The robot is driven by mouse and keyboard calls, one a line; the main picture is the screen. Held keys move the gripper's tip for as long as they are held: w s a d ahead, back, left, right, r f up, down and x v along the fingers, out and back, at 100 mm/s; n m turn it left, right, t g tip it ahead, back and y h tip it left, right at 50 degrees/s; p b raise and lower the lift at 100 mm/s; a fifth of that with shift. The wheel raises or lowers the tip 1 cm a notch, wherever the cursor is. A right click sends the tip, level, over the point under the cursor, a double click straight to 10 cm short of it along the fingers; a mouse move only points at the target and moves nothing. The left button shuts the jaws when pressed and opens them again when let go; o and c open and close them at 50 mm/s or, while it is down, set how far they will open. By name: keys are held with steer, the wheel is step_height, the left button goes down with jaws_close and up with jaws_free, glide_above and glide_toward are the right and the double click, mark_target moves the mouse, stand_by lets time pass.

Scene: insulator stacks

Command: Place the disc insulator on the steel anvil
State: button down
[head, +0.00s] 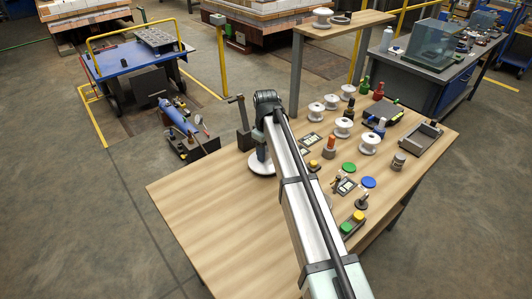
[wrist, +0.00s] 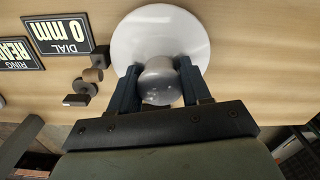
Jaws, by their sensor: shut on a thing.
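The disc insulator is a white disc (wrist: 160,35) with a grey metal cap (wrist: 159,83). My gripper (wrist: 158,88) is shut on that cap, one dark finger on each side. In the head view the white disc (head: 261,164) shows below my gripper (head: 263,152), over the left back part of the wooden table. I cannot tell whether it touches the tabletop. A dark screw press (head: 243,138) with an upright spindle stands at the table's back edge, just left of my gripper. I cannot make out the steel anvil for certain.
Several white insulators (head: 369,144), coloured knobs and a grey tray (head: 420,139) fill the right of the wooden table (head: 205,200). Its left front is clear. Dial and ring signs (wrist: 60,35) lie beside the disc in the wrist view. A blue cylinder rig (head: 180,118) stands beyond the table.

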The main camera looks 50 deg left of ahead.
steer(key=shift+f, duration=0.35)
steer(key=c, duration=0.5)
jaws_free()
steer(key=shift+f, duration=0.15)
step_height(320, 180, up, 12)
stand_by(0.4)
